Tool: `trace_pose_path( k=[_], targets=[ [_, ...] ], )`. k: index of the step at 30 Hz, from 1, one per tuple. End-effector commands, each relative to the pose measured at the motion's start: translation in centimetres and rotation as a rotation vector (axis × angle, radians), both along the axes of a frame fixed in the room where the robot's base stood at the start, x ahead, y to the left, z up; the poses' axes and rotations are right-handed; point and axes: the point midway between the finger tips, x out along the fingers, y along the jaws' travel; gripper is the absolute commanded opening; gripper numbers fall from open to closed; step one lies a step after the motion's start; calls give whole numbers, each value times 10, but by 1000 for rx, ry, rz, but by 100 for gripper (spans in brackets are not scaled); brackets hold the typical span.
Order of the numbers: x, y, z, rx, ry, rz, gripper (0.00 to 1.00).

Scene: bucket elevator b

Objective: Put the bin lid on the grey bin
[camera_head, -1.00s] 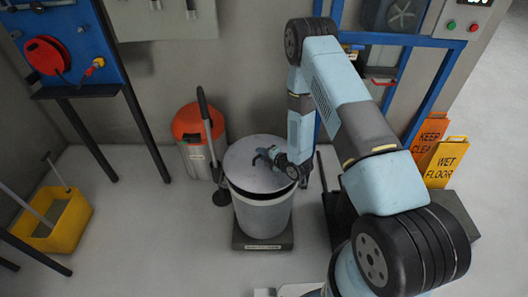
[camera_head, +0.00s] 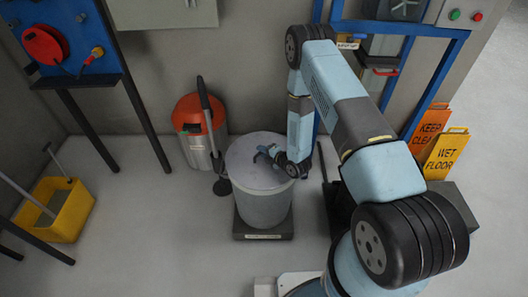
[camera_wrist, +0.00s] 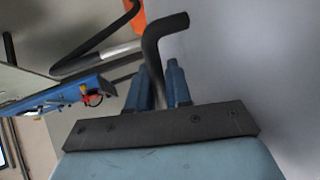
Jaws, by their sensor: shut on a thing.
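The grey bin (camera_head: 263,208) stands upright on a dark low platform in the head view. The round grey bin lid (camera_head: 245,172) lies over its top, and no dark gap shows between lid and rim from this side; the far side of the rim is hidden. My gripper (camera_head: 268,154) is at the lid's middle, shut on its handle. In the wrist view my gripper's fingers (camera_wrist: 160,88) are either side of the dark bent handle (camera_wrist: 160,45), with the lid's grey surface (camera_wrist: 235,60) beside it.
A yellow bucket (camera_head: 68,205) is at far left. The blue frame (camera_head: 425,85) and floor signs (camera_head: 445,152) are at right. The floor at front left is clear.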

Motion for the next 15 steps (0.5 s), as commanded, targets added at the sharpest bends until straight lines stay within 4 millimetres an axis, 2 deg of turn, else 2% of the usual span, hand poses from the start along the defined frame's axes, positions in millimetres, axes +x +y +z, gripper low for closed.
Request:
trace_pose_path(
  k=[15],
  targets=[
    [0, 0, -6, 0, 0, -1, 0]
  ],
)
